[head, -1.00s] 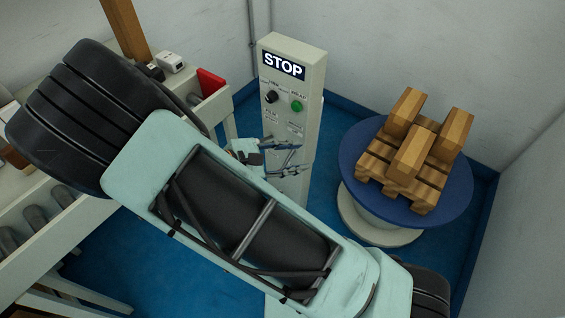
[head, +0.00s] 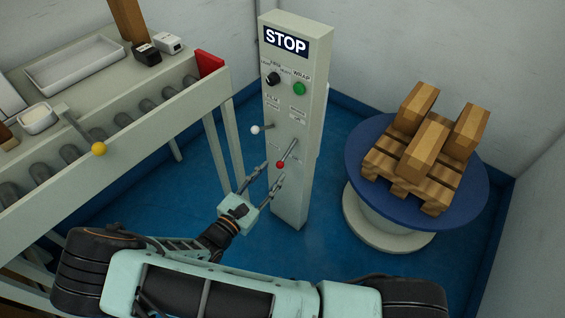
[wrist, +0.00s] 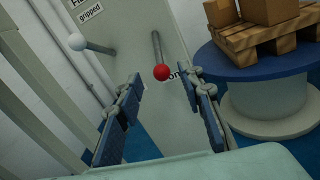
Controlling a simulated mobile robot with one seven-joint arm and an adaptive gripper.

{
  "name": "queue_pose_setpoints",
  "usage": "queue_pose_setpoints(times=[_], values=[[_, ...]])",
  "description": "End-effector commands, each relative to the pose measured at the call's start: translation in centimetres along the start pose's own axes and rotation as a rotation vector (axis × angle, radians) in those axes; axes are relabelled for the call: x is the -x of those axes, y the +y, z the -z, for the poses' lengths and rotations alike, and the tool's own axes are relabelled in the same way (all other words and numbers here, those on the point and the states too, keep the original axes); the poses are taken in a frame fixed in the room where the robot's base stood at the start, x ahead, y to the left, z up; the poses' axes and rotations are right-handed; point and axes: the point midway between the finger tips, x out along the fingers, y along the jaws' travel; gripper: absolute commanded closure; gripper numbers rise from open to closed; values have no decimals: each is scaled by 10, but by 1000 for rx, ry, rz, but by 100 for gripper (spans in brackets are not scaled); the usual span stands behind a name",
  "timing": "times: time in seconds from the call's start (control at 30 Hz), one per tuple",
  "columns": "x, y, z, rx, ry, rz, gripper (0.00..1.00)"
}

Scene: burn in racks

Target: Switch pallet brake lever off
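The grey control post (head: 290,195) carries a lever with a red knob (head: 280,165) and, to its left, a lever with a white knob (head: 255,130). Which one is the pallet brake lever I cannot read; its labels are too small or hidden. My gripper (head: 274,170) is open and empty in front of the post at the red knob. In the wrist view the red knob (wrist: 162,73) appears between the two spread fingertips, with its rod rising above it and part of an "on" label beside it. Contact is not visible. The white knob (wrist: 77,42) is left of the fingers.
A blue turntable (head: 365,150) with a wooden pallet and blocks stands right of the post. A roller conveyor table (head: 195,105) is on the left, with a yellow-knobbed lever (head: 99,149). The post also has a black selector (head: 273,79) and a green button (head: 299,89).

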Motion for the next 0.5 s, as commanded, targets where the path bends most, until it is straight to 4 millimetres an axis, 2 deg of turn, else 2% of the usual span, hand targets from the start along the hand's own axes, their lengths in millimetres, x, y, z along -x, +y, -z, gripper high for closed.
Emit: queue_pose_setpoints(times=[0.03,0.2,0.33,0.5], values=[[-11,-2,2,1,-2,3,65],[-42,-2,1,1,-2,4,65],[-57,-1,1,0,-1,2,65],[-66,-1,0,0,1,2,65]])
